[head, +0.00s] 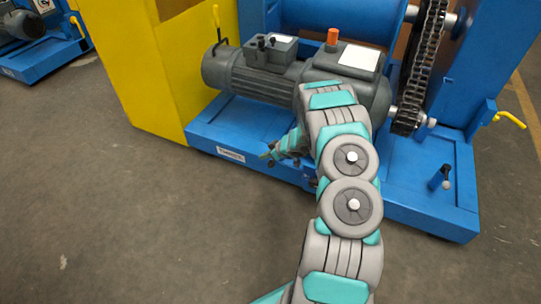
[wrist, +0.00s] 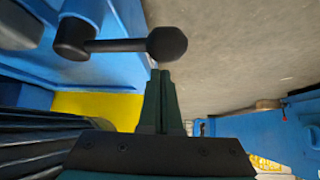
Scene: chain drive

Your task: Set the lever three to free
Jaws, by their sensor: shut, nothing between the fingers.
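A black lever with a round knob (wrist: 167,44) shows in the wrist view. Its rod runs left to a round black hub on the blue frame. No number is readable on it, so I cannot tell whether it is lever three. My gripper (wrist: 160,73) is shut and empty, its fingertips just below the knob; I cannot tell whether they touch. In the head view my gripper (head: 268,153) points left over the front edge of the blue base (head: 420,205). I cannot make out this lever there; my arm hides part of the base edge.
A grey motor (head: 262,85) sits on the base behind my arm. A chain (head: 420,65) runs at the right. Another small black lever (head: 440,178) stands on the base at right. Yellow handles show at left (head: 216,22) and right (head: 510,119). The front floor is clear.

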